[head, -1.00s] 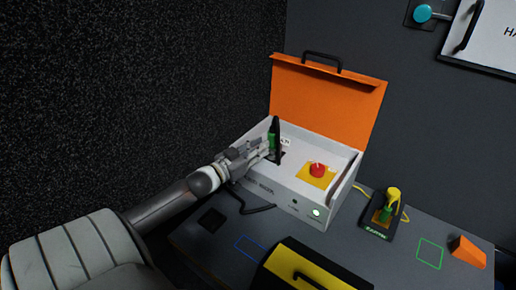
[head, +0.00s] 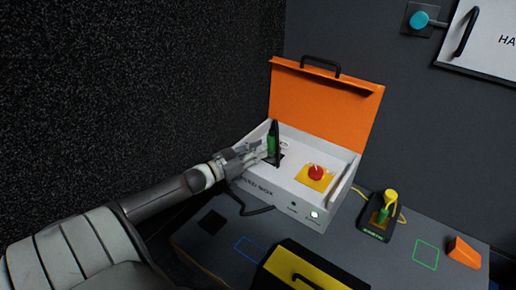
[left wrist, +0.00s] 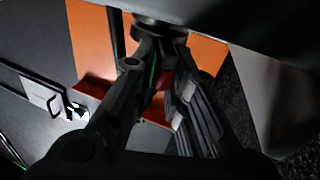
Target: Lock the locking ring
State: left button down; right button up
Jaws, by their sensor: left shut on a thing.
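A white box (head: 282,191) with a raised orange lid (head: 325,105) stands on the grey table. Inside it, at the left, a tall black upright part (head: 276,135) with a green part (head: 271,144) rises from a dark patch. My left gripper (head: 266,151) reaches in over the box's left side and is shut on the green part. Its fingers hide much of the grip. In the left wrist view the fingers (left wrist: 160,88) close in around a dark, partly hidden piece. I cannot make out a separate locking ring. My right gripper is not in view.
A red button (head: 316,173) on a yellow plate is right of the grip. A yellow-green plug stands on a black base (head: 373,229). A yellow-black case (head: 320,263) and an orange wedge (head: 465,251) are in front. Dark walls stand behind and left.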

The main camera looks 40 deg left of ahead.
pick_arm(q)
jog(key=shift+a+r, duration=0.1)
jog(key=shift+a, duration=0.25)
jog(key=c, duration=1.6)
grip_release()
jog(key=shift+c, duration=0.2)
jog(key=shift+o, duration=0.9)
jog(key=shift+d, duration=0.1)
jog(key=shift+s, duration=0.1)
jog(key=shift+s+f, duration=0.2)
jog(key=shift+s, duration=0.4)
jog(key=s+a, duration=0.2)
jog(key=s, duration=0.8)
jog(key=shift+s+a+r, duration=0.15)
jog(key=shift+s, duration=0.1)
